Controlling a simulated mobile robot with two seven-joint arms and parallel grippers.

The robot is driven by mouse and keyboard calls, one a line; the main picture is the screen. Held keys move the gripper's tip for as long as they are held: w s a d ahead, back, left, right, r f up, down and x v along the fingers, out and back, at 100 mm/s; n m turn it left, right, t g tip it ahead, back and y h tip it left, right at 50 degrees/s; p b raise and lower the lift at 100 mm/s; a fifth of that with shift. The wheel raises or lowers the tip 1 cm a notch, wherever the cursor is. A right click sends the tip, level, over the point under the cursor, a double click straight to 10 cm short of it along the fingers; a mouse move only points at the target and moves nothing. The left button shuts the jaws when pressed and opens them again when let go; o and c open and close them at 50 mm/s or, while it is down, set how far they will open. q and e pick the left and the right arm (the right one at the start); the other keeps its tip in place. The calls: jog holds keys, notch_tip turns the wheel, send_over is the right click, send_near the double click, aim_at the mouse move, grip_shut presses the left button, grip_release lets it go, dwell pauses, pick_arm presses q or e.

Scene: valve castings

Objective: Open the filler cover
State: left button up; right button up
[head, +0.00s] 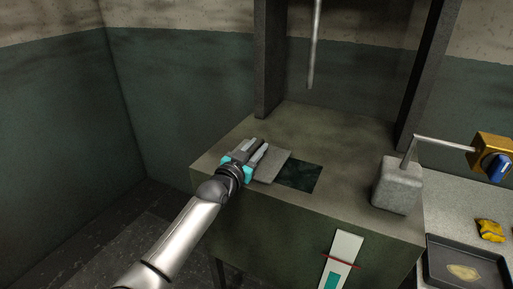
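The filler cover (273,167), a flat grey plate, lies on top of the dull green tank (350,150). A dark, roughly square opening (300,176) shows just to the right of the plate. My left gripper (258,152) is over the plate's left part and hides that end. Its two fingers show side by side with a narrow dark gap. I cannot tell whether they are closed on a part of the cover. My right gripper is not in view.
A grey block (396,186) stands at the tank's right, with a rod to a yellow box with a blue knob (497,167). Uprights and a hanging rod (314,50) stand behind. A gauge strip (344,250) is on the front. A dark tray (435,270) and yellow casting (490,230) are right.

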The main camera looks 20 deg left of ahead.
pick_arm(q)
jog(key=shift+o, duration=1.4)
jog(key=s+p, duration=0.1)
jog(key=s, duration=1.4)
jog(key=shift+s+a, duration=0.15)
jog(key=shift+a, duration=0.1)
jog(key=s+d+f+n+g+y+b, duration=0.15)
jog(key=s+f+g, duration=0.35)
jog(key=f, duration=1.4)
jog(key=s+d+f+g+h+b, duration=0.15)
jog(key=s+f+g, duration=0.4)
jog(key=f, duration=1.25)
jog(key=s+d+f+g+b, duration=0.1)
jog(key=s+d+f+g, duration=0.1)
jog(key=s+f, duration=0.4)
jog(key=s+d+f+g+b, duration=0.1)
jog(key=s+f, duration=0.6)
jog(key=s, duration=0.7)
jog(key=s+d+f+m+g+b, duration=0.1)
jog(key=s+d+f+g, duration=0.1)
jog(key=s+f, duration=0.5)
jog(key=s+g, duration=0.1)
jog(key=s, duration=0.3)
jog(key=shift+d+y+b, duration=0.3)
jog(key=shift+d+b, duration=0.1)
